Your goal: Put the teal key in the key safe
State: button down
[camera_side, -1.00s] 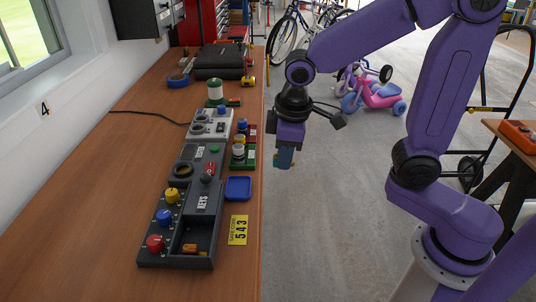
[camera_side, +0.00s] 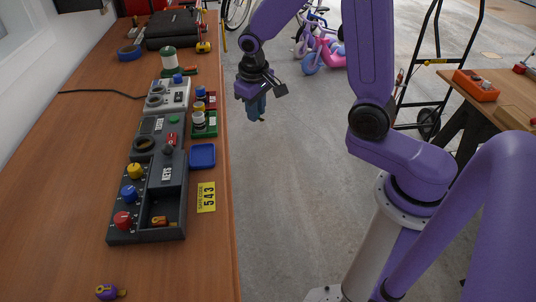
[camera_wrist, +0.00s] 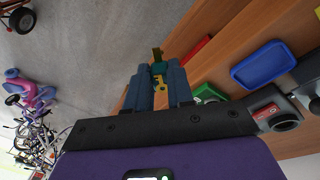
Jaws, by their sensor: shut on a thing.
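My gripper (camera_side: 256,110) hangs off the bench's right edge in the side view, beyond the blue tray. In the wrist view its blue fingers (camera_wrist: 158,84) are shut on the teal key (camera_wrist: 159,68), whose brass parts show between and beyond the fingertips. The key is too small to make out in the side view. The key safe is the dark box (camera_side: 146,229) marked KEYS at the bench's near end, with yellow, blue and red knobs and an open compartment (camera_side: 168,204). A small orange item (camera_side: 158,220) lies in that compartment. My gripper is well apart from the safe.
A blue tray (camera_side: 202,156) and a yellow 543 code card (camera_side: 206,197) lie right of the safe. A purple key-like item (camera_side: 108,292) lies at the near left of the bench. Other panels and a green tray (camera_side: 205,124) stand farther back. Open floor lies right of the bench.

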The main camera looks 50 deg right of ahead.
jog(key=s+f, duration=0.4)
jog(key=f, duration=0.1)
jog(key=s+a+r+n+y, duration=0.1)
jog(key=s+a+r+n, duration=0.25)
jog(key=a+r, duration=0.55)
jog(key=s+a+r+n+y, duration=0.1)
jog(key=s+a+r+n, duration=0.3)
jog(key=a, duration=1)
jog(key=shift+n, duration=0.75)
jog(key=w+a+f, duration=0.2)
jog(key=w, duration=0.1)
jog(key=w+a+f, duration=0.3)
jog(key=w, duration=0.1)
jog(key=w+a+f, duration=0.2)
jog(key=w, duration=0.2)
jog(key=shift+w+a+f, duration=0.15)
jog(key=shift+a+f, duration=0.1)
jog(key=shift+a, duration=0.05)
jog(key=shift+w+a+f, duration=0.2)
jog(key=shift+w+f, duration=0.05)
jog(key=shift+f, duration=1.7)
jog(key=shift+f, duration=0.6)
